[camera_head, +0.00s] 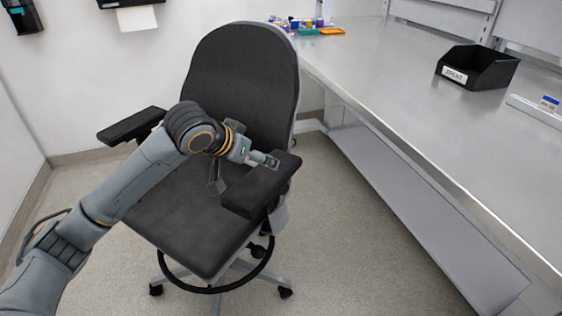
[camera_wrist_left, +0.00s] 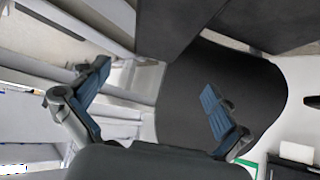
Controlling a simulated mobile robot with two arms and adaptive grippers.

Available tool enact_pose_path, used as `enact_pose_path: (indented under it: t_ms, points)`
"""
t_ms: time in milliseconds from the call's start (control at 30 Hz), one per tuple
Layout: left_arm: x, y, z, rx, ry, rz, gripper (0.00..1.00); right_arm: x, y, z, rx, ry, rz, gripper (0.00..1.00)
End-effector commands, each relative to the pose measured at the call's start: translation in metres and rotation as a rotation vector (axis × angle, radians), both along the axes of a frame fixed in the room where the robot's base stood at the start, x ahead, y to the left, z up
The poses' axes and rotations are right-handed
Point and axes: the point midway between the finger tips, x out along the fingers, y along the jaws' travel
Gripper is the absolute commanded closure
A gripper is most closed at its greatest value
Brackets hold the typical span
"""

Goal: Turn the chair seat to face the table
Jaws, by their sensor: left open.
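The black office chair (camera_head: 190,222) stands left of the long metal table (camera_head: 400,85). Its backrest (camera_head: 240,82) is at the far side, and its seat front points toward me, slightly left, not at the table. My left gripper (camera_head: 266,160) is over the inner side of the chair's right-hand armrest (camera_head: 262,190); I cannot tell if it touches. In the left wrist view the two blue-padded fingers of the gripper (camera_wrist_left: 153,100) are spread with nothing seen between them. The dark backrest (camera_wrist_left: 190,115) shows behind them. My right gripper is not in view.
A black labelled bin (camera_head: 478,70) and small colored items (camera_head: 305,26) are on the table. The table's lower shelf (camera_head: 400,180) is close to the chair's right side. The other armrest (camera_head: 130,127) is near the wall. Floor (camera_head: 350,270) is open in front.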

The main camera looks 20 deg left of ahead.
Motion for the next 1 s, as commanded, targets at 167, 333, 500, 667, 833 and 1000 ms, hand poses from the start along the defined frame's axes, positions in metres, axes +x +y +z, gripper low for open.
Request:
enact_pose_path:
  t_ms: [167, 333, 500, 667, 833, 1000]
  points:
    - [0.02, -0.006, -0.023, -0.001, 0.003, 0.001, 0.0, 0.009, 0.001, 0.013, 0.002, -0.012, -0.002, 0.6]
    - [0.045, -0.013, -0.05, -0.001, 0.002, 0.0, 0.0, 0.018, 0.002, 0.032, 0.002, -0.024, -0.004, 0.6]
    - [0.067, -0.02, -0.073, -0.001, 0.001, 0.0, 0.0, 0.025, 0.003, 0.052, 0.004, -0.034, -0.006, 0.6]
    - [0.082, -0.024, -0.087, -0.001, -0.001, -0.001, 0.0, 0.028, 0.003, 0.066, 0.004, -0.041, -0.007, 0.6]
    - [0.088, -0.025, -0.093, 0.0, -0.001, -0.001, 0.0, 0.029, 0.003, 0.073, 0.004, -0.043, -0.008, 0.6]
    - [0.089, -0.026, -0.094, 0.0, -0.001, -0.001, 0.0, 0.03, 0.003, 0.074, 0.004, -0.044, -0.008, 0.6]
